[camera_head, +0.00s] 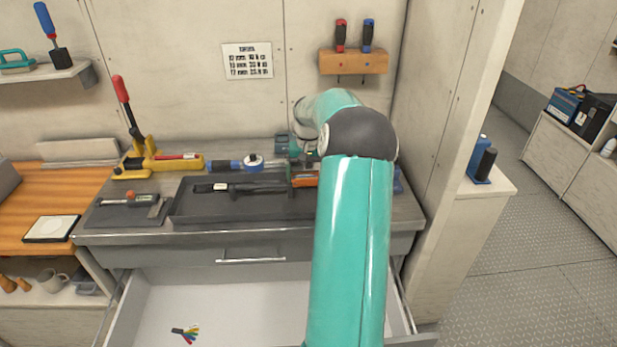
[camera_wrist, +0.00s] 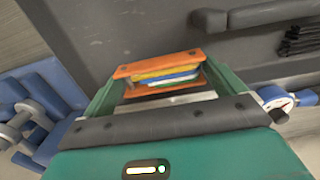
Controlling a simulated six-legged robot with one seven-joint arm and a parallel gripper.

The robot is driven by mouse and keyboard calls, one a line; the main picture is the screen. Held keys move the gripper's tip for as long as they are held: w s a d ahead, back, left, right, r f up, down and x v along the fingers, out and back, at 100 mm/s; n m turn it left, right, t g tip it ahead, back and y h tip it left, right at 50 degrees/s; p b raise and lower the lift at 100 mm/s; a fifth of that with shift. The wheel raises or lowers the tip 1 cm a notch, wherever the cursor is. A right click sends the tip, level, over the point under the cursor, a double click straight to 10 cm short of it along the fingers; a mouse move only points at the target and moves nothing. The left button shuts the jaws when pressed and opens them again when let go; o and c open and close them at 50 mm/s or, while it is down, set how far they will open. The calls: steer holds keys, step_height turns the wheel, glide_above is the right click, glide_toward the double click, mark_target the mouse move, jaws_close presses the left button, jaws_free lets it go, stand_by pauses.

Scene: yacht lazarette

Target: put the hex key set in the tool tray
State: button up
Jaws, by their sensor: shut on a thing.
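The hex key set has orange side plates with yellow, white, blue and green pieces between them. It shows in the wrist view (camera_wrist: 160,66) between the fingertips of my gripper (camera_wrist: 160,84), which is shut on it. In the head view, the orange of the set (camera_head: 305,182) shows at the right end of the tool tray, partly hidden by my arm. The tool tray (camera_head: 200,214) is dark grey and shallow, on the bench. The set is over or at its right part; I cannot tell whether it touches the tray floor.
A long black tool (camera_head: 240,188) lies in the tray. A blue-and-black tool (camera_head: 232,165) lies behind it, and a yellow tool with a red handle (camera_head: 150,160) stands behind left. Below, an open drawer (camera_head: 240,300) holds a small fan of coloured pieces (camera_head: 187,333).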

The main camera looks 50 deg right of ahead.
steer(key=shift+f, duration=0.55)
steer(key=shift+f, duration=0.1)
steer(key=o, duration=0.7)
